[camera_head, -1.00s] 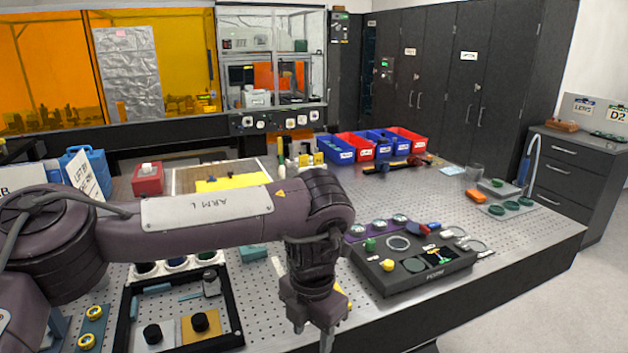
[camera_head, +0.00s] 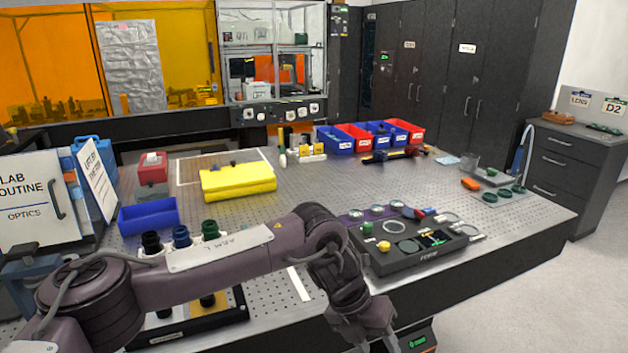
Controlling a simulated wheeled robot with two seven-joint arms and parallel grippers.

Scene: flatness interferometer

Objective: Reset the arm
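My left arm, marked ARM L, reaches across the front of the perforated metal table (camera_head: 310,185) from the left. Its gripper (camera_head: 374,342) hangs at the table's front edge, low in the picture. Its fingers look spread apart, with nothing seen between them, though the tips run to the picture's bottom edge. It is apart from the black case (camera_head: 415,258), which lies behind it with round optics and a yellow knob on it. My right gripper is not in view.
A yellow cloth-like block (camera_head: 238,181) and a blue bin (camera_head: 148,217) lie on the left. Red and blue bins (camera_head: 335,143) stand at the back. A black-framed tray (camera_head: 190,328) is partly hidden under my arm. The table's middle is clear.

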